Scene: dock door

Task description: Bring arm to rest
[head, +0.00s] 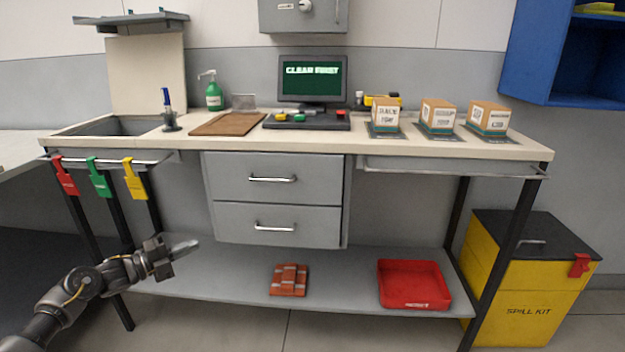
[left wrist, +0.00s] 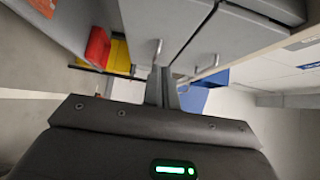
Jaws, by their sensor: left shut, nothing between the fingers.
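My left arm (head: 95,282) comes in from the lower left of the head view. Its gripper (head: 188,247) is shut and empty, in front of the bench at the left, below the worktop and above the level of the lower shelf. In the left wrist view the shut fingers (left wrist: 161,85) point toward the grey drawers and touch nothing that I can see. My right gripper is in neither view.
The bench worktop (head: 365,146) stands ahead, with two shut drawers (head: 274,203) under it. Red, green and yellow tags (head: 99,180) hang from the left rail. The lower shelf (head: 235,275) holds orange packs (head: 289,279) and a red tray (head: 413,304). A yellow spill kit (head: 530,310) stands right.

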